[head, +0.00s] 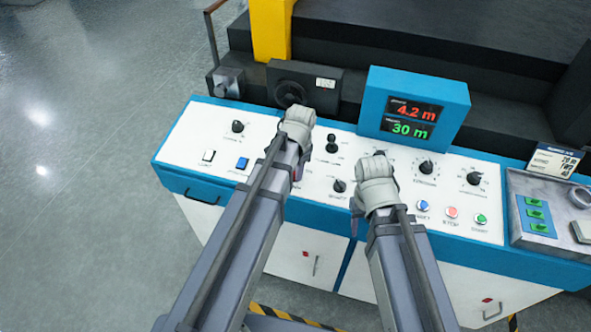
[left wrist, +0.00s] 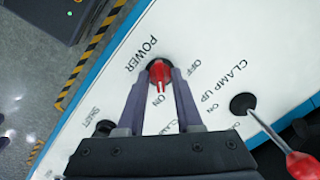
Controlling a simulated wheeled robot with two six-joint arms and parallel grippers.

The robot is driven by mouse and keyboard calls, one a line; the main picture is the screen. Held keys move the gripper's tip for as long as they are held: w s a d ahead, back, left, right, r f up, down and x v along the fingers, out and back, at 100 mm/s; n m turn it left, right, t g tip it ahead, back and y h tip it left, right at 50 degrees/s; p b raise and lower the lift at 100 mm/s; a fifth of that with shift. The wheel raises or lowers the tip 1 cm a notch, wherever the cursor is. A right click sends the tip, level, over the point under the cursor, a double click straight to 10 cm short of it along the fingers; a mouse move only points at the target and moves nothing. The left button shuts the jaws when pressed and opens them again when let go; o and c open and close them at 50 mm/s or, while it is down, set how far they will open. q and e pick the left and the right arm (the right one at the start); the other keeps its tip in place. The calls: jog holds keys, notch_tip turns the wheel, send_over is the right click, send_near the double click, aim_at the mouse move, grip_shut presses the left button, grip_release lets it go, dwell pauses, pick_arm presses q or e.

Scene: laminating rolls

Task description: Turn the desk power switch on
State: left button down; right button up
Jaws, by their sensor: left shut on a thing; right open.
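The power switch (left wrist: 160,73) is a red-handled rotary knob on the white desk panel, beside the printed word POWER in the left wrist view. OFF and ON are printed around it, and its red handle points towards ON. My left gripper (left wrist: 160,82) is shut on this knob, with one finger on each side of it. In the head view my left gripper (head: 298,170) is mostly hidden behind its own arm, with a bit of red showing there. My right gripper (head: 357,212) is open above the panel, partly hidden by its wrist.
A blue display (head: 413,108) reads 4.2 m and 30 m. Several knobs and coloured buttons (head: 452,212) lie right of my right gripper. Grey floor is free at left.

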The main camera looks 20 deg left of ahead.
pick_arm(q)
jog(key=shift+m, duration=0.4)
jog(key=c, duration=0.9)
grip_release()
jog(key=shift+r, duration=0.1)
notch_tip(320, 180, up, 8)
jog(key=p, duration=0.7)
jog(key=shift+s+d+f+p, duration=0.2)
jog(key=shift+s+d+p, duration=0.15)
jog(key=shift+s+p, duration=0.05)
